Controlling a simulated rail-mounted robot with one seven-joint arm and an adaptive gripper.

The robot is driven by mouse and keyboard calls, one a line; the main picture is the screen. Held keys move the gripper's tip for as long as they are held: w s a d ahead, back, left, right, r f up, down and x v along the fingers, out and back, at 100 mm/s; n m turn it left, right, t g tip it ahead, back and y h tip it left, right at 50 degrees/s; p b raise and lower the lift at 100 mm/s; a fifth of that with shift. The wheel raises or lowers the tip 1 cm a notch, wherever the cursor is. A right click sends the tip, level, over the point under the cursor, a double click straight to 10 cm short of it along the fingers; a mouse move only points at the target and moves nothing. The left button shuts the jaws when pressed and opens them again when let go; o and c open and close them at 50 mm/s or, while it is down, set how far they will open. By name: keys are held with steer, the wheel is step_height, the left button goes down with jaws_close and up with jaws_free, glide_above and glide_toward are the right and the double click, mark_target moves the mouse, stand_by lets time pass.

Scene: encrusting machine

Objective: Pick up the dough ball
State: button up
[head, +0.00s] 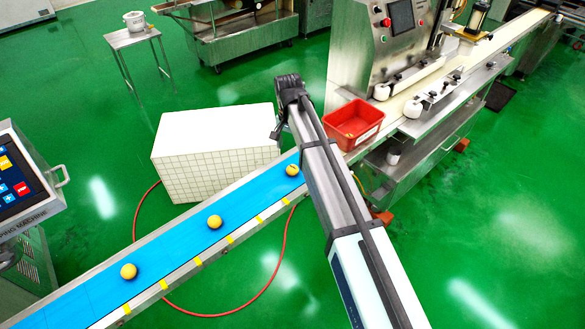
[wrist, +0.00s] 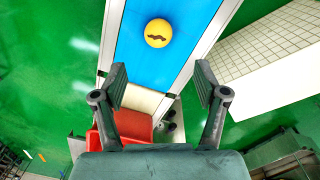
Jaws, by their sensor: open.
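Several yellow dough balls lie spaced along the blue conveyor belt (head: 175,249) in the head view. One dough ball (head: 292,170) is near the belt's far end, with a dark mark on it. A second dough ball (head: 214,222) is mid-belt, and a third dough ball (head: 129,271) is nearer at the lower left. In the wrist view, the marked dough ball (wrist: 158,33) lies on the belt ahead of my gripper (wrist: 160,85). My gripper is open and empty, its fingers apart. In the head view it shows only partly, beside the belt's far end.
A red bin (head: 353,124) stands just past the belt's far end, by a steel machine (head: 375,60). A white tiled block (head: 215,140) is behind the belt. A control panel (head: 22,180) stands at the left. A red hose lies on the green floor.

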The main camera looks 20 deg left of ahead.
mark_target(293, 166)
step_height(293, 166, down, 5)
steer(key=shift+d+p, duration=0.1)
steer(key=shift+p, duration=0.45)
steer(key=shift+s+d+f+p, duration=0.15)
steer(key=shift+f+p, duration=0.45)
steer(key=shift+f, duration=0.7)
steer(key=shift+w+d+f+p, duration=0.1)
steer(key=shift+f+p, duration=0.5)
steer(key=shift+f, duration=0.7)
steer(key=c, duration=1.2)
